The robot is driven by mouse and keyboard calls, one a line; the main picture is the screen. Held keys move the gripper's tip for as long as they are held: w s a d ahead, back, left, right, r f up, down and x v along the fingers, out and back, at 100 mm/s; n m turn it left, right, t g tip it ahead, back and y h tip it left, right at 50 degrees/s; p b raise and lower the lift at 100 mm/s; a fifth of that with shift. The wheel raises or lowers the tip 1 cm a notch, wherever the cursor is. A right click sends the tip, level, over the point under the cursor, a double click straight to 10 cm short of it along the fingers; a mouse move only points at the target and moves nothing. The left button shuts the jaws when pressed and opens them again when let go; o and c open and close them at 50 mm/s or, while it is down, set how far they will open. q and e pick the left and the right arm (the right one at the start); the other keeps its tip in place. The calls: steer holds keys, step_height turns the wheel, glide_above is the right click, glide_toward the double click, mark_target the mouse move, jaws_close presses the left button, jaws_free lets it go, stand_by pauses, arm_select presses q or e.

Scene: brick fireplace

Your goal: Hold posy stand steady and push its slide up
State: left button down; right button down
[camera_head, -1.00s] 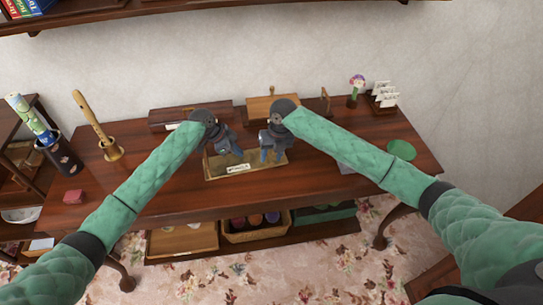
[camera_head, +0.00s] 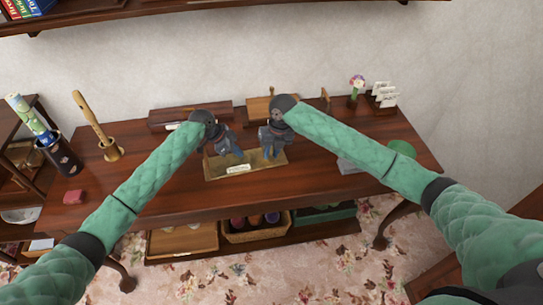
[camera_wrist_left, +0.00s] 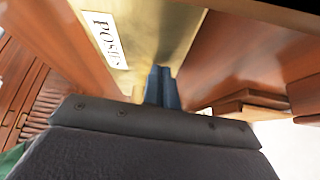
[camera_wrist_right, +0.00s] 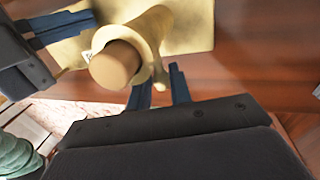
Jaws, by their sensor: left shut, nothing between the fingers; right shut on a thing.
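The posy stand (camera_head: 247,166) is a brass-coloured base with a white label (camera_wrist_left: 103,38) on the table's middle; the label reads like "POSIES". In the right wrist view a brass flared sleeve with a tan round end (camera_wrist_right: 115,62) stands on the brass base (camera_wrist_right: 190,25). My left gripper (camera_head: 238,153) is shut and empty at the stand, its fingertips (camera_wrist_left: 160,70) against or just over the brass. My right gripper (camera_head: 270,156) is shut on the sleeve's rim, its fingers (camera_wrist_right: 160,80) a little apart. The grippers hide the stand's upper part in the head view.
A wooden flute in a holder (camera_head: 97,125) and a red block (camera_head: 74,197) are on the left. A flower in a vase (camera_head: 355,90), a model ship (camera_head: 383,97) and a green disc (camera_head: 402,147) are on the right. Wooden boxes (camera_head: 190,112) line the back.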

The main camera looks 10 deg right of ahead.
arm_select(q)
steer(key=shift+s+a+f, duration=0.15)
steer(key=shift+s+f, duration=0.05)
steer(key=shift+f, duration=0.35)
arm_select(e)
steer(key=shift+r, duration=0.55)
steer(key=c, duration=1.3)
jaws_free()
steer(key=shift+o, duration=0.2)
step_height(320, 180, up, 12)
steer(key=d, duration=0.2)
steer(key=shift+d, duration=0.2)
arm_select(q)
steer(key=shift+r, duration=0.1)
steer(key=shift+w+r+p, duration=0.25)
steer(key=shift+r+p, duration=0.4)
steer(key=shift+r, duration=0.3)
steer(key=shift+r+p, duration=1.2)
steer(key=shift+r, duration=1.15)
arm_select(e)
step_height(320, 180, up, 3)
steer(key=shift+w+r, duration=0.1)
steer(key=shift+r, duration=0.1)
